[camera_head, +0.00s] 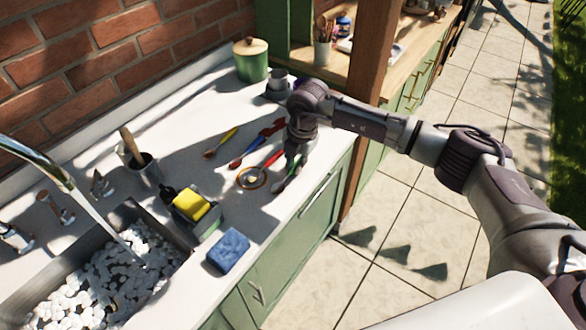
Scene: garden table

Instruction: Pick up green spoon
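The green spoon (284,184) lies on the white countertop near its front edge, the closest to the edge in a row of coloured spoons. My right gripper (296,163) points down over the upper end of the green spoon and hides part of it. The fingers are small and dark here, so I cannot tell whether they are open, shut, or touching the spoon. My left gripper is not in view.
A red spoon (271,160), a blue spoon (243,157) and a yellow spoon (222,142) lie to the left. A green canister (251,62) stands behind. A blue sponge (228,250) and a sink (35,292) are nearer. A wooden post (375,60) rises close beyond my wrist.

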